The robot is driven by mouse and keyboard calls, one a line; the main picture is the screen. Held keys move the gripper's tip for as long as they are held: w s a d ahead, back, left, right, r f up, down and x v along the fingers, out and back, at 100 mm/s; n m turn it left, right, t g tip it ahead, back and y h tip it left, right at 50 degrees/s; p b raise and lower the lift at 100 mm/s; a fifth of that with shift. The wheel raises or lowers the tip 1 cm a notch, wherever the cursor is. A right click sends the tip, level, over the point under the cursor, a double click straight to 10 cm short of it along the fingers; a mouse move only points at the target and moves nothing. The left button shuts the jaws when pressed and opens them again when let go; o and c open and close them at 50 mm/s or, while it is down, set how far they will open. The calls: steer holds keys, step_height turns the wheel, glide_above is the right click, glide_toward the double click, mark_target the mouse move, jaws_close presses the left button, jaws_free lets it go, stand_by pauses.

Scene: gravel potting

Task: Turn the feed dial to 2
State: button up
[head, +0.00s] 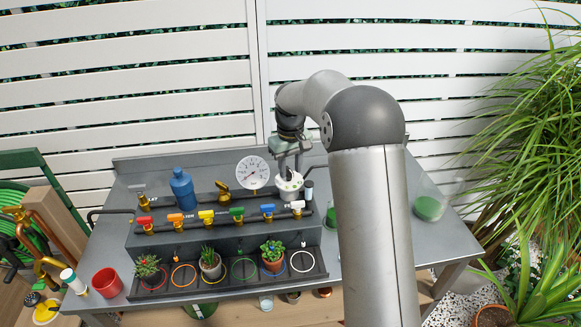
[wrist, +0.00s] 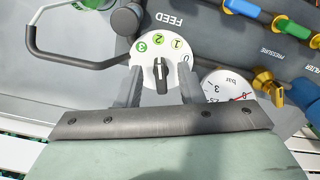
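The feed dial (wrist: 148,69) is a white disc with a black bar knob (wrist: 161,76) and the numbers 0 to 3, under the word FEED. The knob's upper end lies towards the green 2; its lower end points at my gripper. In the head view the white dial unit (head: 289,186) stands at the right end of the pipe bench, partly hidden by my gripper. My gripper (wrist: 160,88) is open, with one finger on each side of the knob and a visible gap on both sides. It points down over the dial in the head view.
A pressure gauge (head: 253,173) stands close beside the dial. A row of coloured valves (head: 237,213) runs along the pipe in front. A blue bottle (head: 183,188) stands to the left. A tray (head: 318,268) with potted plants lies in front.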

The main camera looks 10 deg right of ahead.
mark_target(291, 171)
step_height(291, 171, up, 17)
steer(key=shift+r+b, duration=0.2)
steer(key=shift+b, duration=0.25)
stand_by(0.3)
steer(key=s+f+m, duration=0.1)
steer(key=s+f, duration=0.4)
steer(key=s, duration=0.7)
steer(key=s+f+m, duration=0.1)
steer(key=s+f, duration=0.4)
steer(key=s, duration=0.7)
steer(key=s+f+m, duration=0.1)
steer(key=s+f, duration=0.4)
steer(key=s, duration=0.7)
steer(key=shift+s+a+f+t, duration=0.2)
steer(key=shift+a+f+t, duration=0.05)
steer(key=shift+a+t, duration=0.15)
